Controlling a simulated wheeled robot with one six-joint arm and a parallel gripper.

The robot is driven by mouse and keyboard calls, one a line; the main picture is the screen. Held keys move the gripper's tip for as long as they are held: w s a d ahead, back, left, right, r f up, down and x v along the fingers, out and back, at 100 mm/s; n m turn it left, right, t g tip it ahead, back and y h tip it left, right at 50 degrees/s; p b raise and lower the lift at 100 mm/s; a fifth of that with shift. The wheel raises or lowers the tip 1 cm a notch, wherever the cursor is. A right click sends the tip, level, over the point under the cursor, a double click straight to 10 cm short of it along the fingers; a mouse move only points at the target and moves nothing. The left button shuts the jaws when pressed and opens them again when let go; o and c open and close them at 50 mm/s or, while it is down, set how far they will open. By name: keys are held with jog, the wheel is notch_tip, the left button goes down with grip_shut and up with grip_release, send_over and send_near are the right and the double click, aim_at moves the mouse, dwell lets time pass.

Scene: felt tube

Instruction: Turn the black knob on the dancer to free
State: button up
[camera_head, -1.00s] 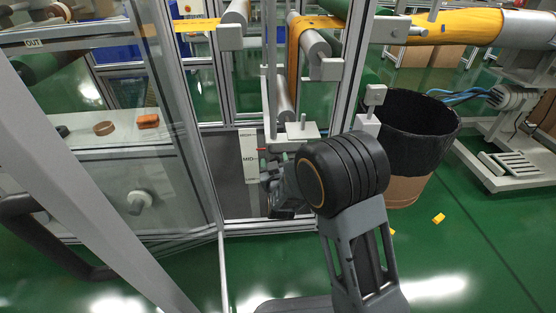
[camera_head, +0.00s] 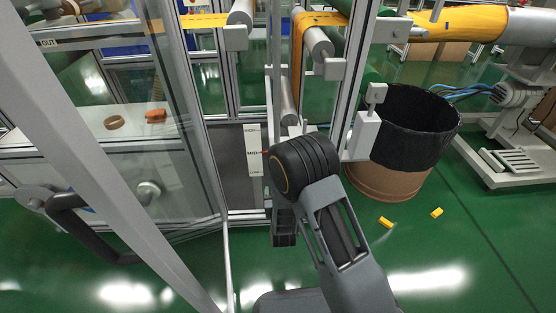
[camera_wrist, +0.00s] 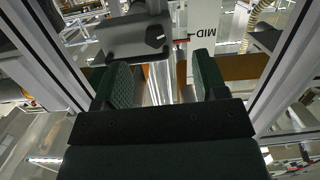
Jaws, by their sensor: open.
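The dancer's white scale strip marked MID (camera_head: 253,152) stands upright in the framed opening, left of my arm's black joint. It also shows in the wrist view (camera_wrist: 203,20), at the top. A red pointer shows beside it. In the head view my arm hides much of the dancer's lower part.
Aluminium posts (camera_head: 193,100) frame the opening on both sides. A glass door with a dark handle (camera_head: 85,225) stands at the left. A black-lined bin (camera_head: 410,130) stands at the right, with yellow scraps (camera_head: 386,222) on the green floor. Rollers (camera_head: 318,42) hang above.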

jog(key=w+m+b, duration=0.1)
jog(key=w+m, duration=0.1)
jog(key=w, duration=0.2)
jog(key=w+m+t+b, duration=0.1)
jog(key=w+m, duration=0.1)
jog(key=w, duration=0.2)
jog(key=w+d+r+m+b, duration=0.1)
jog(key=w+m+b, duration=0.1)
jog(key=w, duration=0.2)
jog(key=shift+m+t, duration=0.3)
jog(key=shift+t, duration=0.1)
jog(key=shift+c, duration=0.4)
jog(key=c, duration=0.9)
jog(key=shift+o, duration=0.2)
